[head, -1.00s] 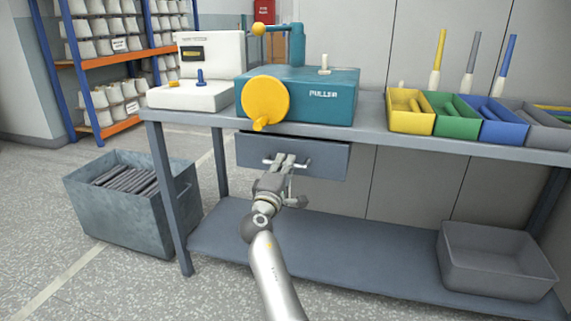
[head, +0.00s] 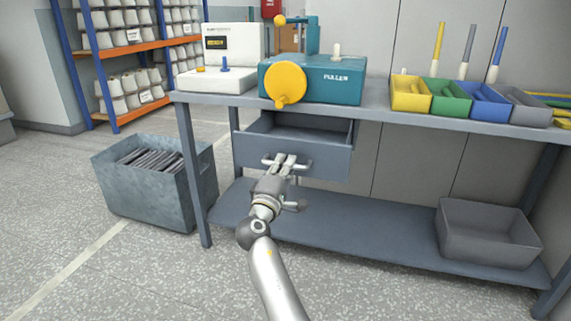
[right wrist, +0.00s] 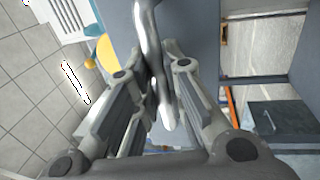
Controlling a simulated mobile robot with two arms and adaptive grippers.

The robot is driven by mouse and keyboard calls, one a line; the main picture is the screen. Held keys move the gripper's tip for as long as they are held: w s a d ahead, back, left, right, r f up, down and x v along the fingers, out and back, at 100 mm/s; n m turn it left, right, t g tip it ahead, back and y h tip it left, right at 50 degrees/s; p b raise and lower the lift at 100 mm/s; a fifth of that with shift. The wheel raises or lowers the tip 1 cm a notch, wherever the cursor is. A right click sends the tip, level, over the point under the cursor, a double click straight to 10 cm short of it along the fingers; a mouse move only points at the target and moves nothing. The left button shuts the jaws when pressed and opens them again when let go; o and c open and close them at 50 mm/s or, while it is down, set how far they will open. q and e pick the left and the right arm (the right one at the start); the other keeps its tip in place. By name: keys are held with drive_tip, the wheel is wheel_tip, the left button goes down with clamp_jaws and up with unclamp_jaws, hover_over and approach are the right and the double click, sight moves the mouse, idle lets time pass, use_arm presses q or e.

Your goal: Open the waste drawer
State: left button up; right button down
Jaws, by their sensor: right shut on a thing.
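The waste drawer (head: 318,159) is a grey-blue drawer under the bench top, below the teal puller machine. It stands partly pulled out, and its hollow inside shows from above in the head view. My right gripper (head: 285,162) is at the drawer's front and shut on its metal bar handle (head: 306,166). In the right wrist view the handle (right wrist: 150,50) runs between the two fingers of the gripper (right wrist: 160,105). The part of the handle between the fingers is hidden in the head view. My left gripper is not in view.
The teal puller (head: 340,88) with a yellow wheel stands on the bench (head: 390,116). Coloured bins, such as the yellow one (head: 411,101), stand at right. A grey metal bin (head: 150,192) stands on the floor at left. A grey tub (head: 488,243) sits on the lower shelf. Floor in front is clear.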

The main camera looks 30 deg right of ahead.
drive_tip(key=shift+s, duration=0.1)
drive_tip(key=c, duration=1.5)
unclamp_jaws()
drive_tip(key=shift+s+a+f, duration=0.1)
drive_tip(key=shift+a, duration=0.1)
drive_tip(key=v, duration=0.7)
drive_tip(key=shift+a, duration=0.1)
